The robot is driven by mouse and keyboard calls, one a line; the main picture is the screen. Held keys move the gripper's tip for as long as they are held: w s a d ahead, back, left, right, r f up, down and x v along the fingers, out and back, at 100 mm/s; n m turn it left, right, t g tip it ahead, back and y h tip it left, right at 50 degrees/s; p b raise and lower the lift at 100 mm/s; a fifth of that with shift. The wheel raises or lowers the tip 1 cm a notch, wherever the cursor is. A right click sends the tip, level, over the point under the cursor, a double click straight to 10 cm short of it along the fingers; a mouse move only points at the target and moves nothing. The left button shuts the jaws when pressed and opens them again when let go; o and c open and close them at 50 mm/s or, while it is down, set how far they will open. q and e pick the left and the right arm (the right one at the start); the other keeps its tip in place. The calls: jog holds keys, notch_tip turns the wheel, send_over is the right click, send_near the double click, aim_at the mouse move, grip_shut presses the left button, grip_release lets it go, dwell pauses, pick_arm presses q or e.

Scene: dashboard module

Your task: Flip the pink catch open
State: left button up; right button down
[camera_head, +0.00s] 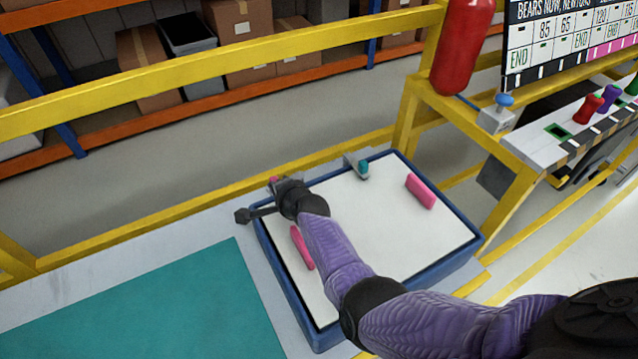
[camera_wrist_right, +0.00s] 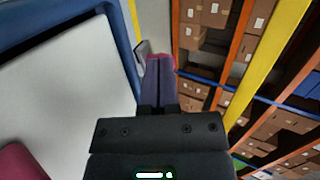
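The pink catch (camera_head: 273,180) is at the far left corner of a white lid with a blue rim (camera_head: 345,235). Only a small bit of it shows past my right gripper (camera_head: 282,185) in the head view. The right gripper's fingers lie together with no clear gap. They overlap the catch in the picture; whether they touch it I cannot tell. My left gripper is out of view.
A teal catch (camera_head: 362,169) on a grey bracket is at the lid's far edge. Two pink handles (camera_head: 302,247) (camera_head: 420,191) stand on the lid. A yellow rail (camera_head: 180,218) runs behind. A teal mat (camera_head: 150,305) lies at left; a red cylinder (camera_head: 460,45) stands at back right.

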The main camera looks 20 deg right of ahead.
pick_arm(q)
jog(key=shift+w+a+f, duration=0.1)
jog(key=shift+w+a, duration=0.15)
pick_arm(e)
jog(key=shift+w+a, duration=0.35)
jog(key=shift+w, duration=0.3)
